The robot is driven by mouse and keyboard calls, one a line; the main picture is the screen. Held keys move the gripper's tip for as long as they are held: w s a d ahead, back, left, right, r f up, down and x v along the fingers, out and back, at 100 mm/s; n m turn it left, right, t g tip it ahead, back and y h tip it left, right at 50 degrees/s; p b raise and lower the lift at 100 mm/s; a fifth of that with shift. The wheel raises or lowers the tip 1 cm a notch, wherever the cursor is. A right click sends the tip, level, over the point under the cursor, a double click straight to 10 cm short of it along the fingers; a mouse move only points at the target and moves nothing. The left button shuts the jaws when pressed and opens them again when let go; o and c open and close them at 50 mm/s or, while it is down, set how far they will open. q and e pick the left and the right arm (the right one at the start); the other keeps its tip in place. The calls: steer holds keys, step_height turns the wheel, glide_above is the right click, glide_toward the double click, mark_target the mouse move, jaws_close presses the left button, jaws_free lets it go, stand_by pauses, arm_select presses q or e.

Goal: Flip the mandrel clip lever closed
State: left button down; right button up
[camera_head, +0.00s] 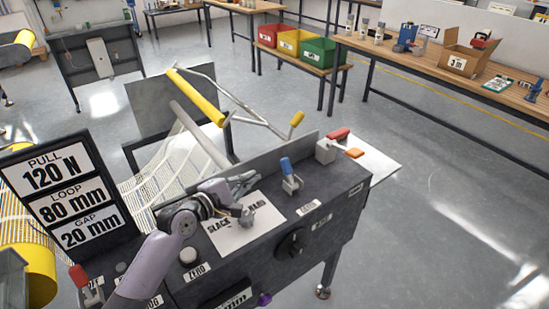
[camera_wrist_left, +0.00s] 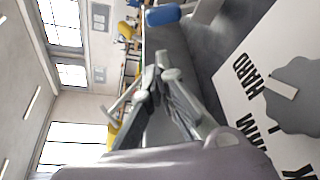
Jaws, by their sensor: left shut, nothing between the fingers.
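A lever with a blue handle (camera_head: 286,165) stands upright on the dark machine top; its blue end also shows at the top of the left wrist view (camera_wrist_left: 163,15). I cannot read which lever is marked as the mandrel clip. My left gripper (camera_head: 248,181) is shut and empty above the white printed card, left of the blue lever and apart from it. Its closed fingers show in the left wrist view (camera_wrist_left: 168,75). A yellow roller (camera_head: 196,97) and a grey bar (camera_head: 201,130) lie behind the panel. My right gripper is not in view.
The white card (camera_head: 225,238) carries a grey knob. A red-handled lever (camera_head: 338,134) and an orange piece (camera_head: 355,153) sit at the right end. A yellow-handled arm (camera_head: 297,118) rises behind. A sign (camera_head: 62,195) stands at left. Open floor lies right.

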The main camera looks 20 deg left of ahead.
mark_target(288, 172)
arm_select(q)
steer(key=shift+d+r, duration=0.15)
steer(key=x, duration=0.8)
steer(key=shift+w+d, duration=0.1)
steer(key=shift+w, duration=0.05)
steer(key=shift+w+d, duration=0.15)
steer(key=shift+w, duration=0.3)
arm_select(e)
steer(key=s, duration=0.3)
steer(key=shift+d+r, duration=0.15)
